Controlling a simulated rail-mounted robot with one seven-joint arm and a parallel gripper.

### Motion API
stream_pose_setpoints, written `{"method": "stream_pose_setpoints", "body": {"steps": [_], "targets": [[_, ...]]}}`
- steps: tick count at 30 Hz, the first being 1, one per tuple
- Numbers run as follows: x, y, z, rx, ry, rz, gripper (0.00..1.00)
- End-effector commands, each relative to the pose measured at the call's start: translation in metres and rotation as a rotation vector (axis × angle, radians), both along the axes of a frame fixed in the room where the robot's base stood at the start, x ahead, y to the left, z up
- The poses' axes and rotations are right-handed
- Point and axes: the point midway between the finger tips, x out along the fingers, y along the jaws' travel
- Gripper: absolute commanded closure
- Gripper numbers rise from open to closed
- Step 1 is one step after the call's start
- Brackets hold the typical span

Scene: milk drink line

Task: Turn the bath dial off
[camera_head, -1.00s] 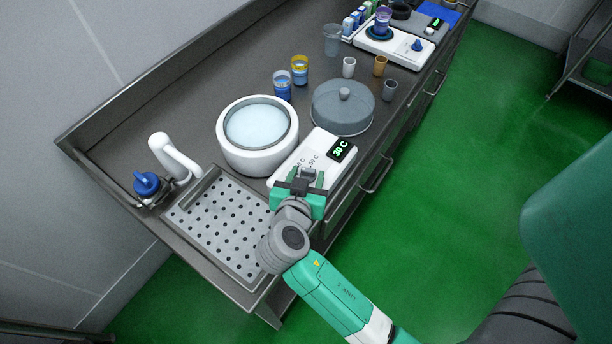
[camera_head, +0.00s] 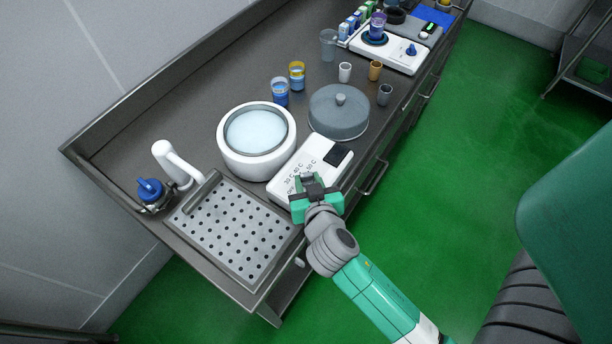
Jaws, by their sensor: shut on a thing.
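The water bath (camera_head: 225,152) is a round white basin holding pale blue water. Its white control box (camera_head: 285,181) stands beside it, with temperature labels in its middle and a dark, blank display (camera_head: 338,154) at the far end. My gripper (camera_head: 309,181) is over the near part of the control box, and its jaws are shut on the dial. The dial itself is hidden by the gripper, so I cannot see which way it points.
A perforated drain tray (camera_head: 237,226) and a white spout (camera_head: 178,160) are left of the gripper. A grey lid (camera_head: 339,115), two blue-filled cups (camera_head: 280,94) and small cups stand behind. A white hotplate (camera_head: 388,50) is farther back.

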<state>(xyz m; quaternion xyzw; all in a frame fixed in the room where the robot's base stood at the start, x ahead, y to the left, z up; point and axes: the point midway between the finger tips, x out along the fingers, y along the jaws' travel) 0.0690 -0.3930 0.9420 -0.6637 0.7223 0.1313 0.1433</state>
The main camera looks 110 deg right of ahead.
Motion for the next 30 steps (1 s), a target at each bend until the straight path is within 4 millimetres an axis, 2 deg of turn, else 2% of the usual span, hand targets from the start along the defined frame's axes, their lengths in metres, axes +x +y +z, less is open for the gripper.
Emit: {"method": "stream_pose_setpoints", "body": {"steps": [1,15,30], "targets": [[-0.0017,0.0008,0.006,0.003,0.002,0.038,0.92],[-0.0078,-0.0004,0.0047,0.001,0.002,0.315,0.92],[-0.0094,-0.0011,-0.0002,0.001,0.002,0.372,0.92]]}}
